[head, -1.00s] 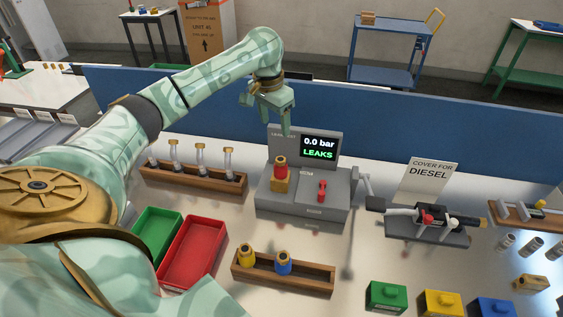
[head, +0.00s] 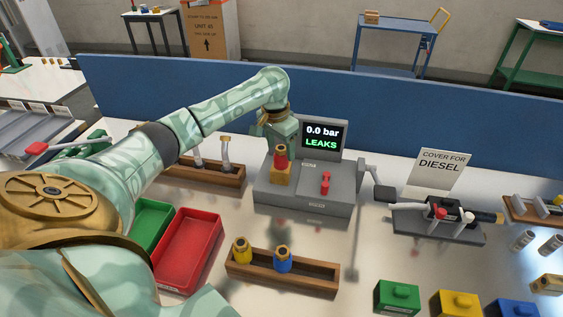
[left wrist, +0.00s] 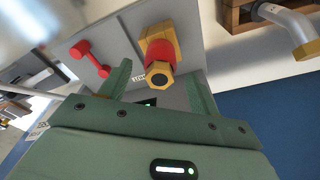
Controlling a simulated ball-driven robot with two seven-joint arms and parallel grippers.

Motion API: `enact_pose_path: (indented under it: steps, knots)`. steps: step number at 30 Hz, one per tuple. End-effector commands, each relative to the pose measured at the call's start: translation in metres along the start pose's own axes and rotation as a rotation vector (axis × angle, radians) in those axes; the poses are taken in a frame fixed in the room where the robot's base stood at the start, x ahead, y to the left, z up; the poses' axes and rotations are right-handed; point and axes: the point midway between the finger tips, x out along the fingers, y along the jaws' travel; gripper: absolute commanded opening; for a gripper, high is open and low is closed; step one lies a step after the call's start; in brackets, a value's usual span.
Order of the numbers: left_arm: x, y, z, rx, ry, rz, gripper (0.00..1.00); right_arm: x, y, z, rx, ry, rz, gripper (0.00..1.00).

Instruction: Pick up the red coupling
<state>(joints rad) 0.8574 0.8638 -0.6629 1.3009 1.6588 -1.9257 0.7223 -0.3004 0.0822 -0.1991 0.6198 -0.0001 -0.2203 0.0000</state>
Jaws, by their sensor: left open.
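The red coupling (head: 281,157) stands upright on a brass-coloured block (head: 280,174) on the grey leak tester (head: 305,190). In the left wrist view the red coupling (left wrist: 160,68) shows its brass hex end toward the camera. My left gripper (head: 280,143) is above and just behind the coupling in the head view, partly hidden there. In the left wrist view its two fingers (left wrist: 160,80) are open, one on each side of the coupling, with visible space between. I cannot tell how deep the coupling sits between them. My right gripper is not in view.
The tester's screen (head: 321,136) reads 0.0 bar, LEAKS. A red lever (head: 325,183) stands right of the coupling. A wooden rack (head: 325,279) with yellow and blue couplings is in front. Red (head: 188,250) and green (head: 150,226) trays lie left. A blue partition (head: 400,130) runs behind.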

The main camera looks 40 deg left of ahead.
Motion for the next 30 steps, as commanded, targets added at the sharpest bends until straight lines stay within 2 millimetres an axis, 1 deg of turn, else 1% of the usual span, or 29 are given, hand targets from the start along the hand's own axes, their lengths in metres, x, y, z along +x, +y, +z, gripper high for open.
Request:
enact_pose_path:
  steps: [1,4,6,11,12,14,15,18,26,30]
  knots:
    - [0.016,0.001,0.000,0.000,-0.004,0.002,0.62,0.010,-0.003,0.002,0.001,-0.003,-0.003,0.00]
    - [0.031,0.001,0.000,-0.001,-0.004,0.001,0.62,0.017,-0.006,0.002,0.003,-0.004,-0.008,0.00]
    - [0.035,0.001,0.000,0.001,-0.003,0.000,0.62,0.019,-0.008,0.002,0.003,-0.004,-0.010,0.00]
    - [0.033,0.000,0.000,0.001,-0.001,-0.001,0.62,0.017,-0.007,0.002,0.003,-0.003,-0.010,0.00]
    - [0.033,0.000,-0.001,0.001,-0.001,-0.001,0.59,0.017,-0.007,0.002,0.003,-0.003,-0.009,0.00]
    - [0.033,0.000,-0.001,0.001,-0.001,-0.001,0.43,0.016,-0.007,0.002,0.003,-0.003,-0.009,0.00]
    - [0.032,0.000,-0.001,0.001,-0.001,-0.001,0.32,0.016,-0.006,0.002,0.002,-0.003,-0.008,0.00]
    - [0.032,0.000,-0.001,0.001,-0.001,-0.001,0.05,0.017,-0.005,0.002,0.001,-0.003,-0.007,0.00]
    - [0.031,0.000,-0.001,0.000,0.000,-0.001,0.05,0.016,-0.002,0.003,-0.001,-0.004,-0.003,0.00]
    - [0.022,0.000,-0.002,0.000,0.002,-0.001,0.05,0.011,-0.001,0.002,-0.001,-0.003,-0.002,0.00]
